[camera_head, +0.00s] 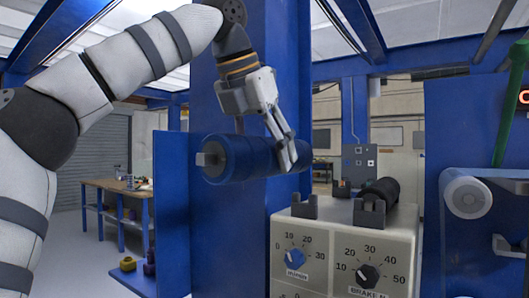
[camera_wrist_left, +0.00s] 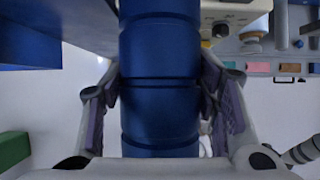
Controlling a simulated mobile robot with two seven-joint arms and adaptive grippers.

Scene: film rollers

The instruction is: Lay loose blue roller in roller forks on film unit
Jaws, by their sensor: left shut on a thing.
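The blue roller (camera_head: 240,158) is in the air in the head view, lying roughly level, with a metal shaft end showing at its left. My left gripper (camera_head: 288,160) is shut on it towards its right part. In the left wrist view the blue roller (camera_wrist_left: 160,85) runs between both fingers (camera_wrist_left: 160,105). The film unit (camera_head: 345,240) is a beige box with dials, below and right of the roller. Dark roller forks (camera_head: 304,206) stand on its top at the left, apart from the roller. Another fork (camera_head: 369,212) holds a black roller (camera_head: 381,190). My right gripper is not in view.
A blue column (camera_head: 222,90) stands behind the roller, with a blue panel (camera_head: 170,210) at left. At right are a blue panel (camera_head: 440,130), a white roller (camera_head: 467,194) and a green bar (camera_head: 503,125). A workbench (camera_head: 110,195) stands far back left.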

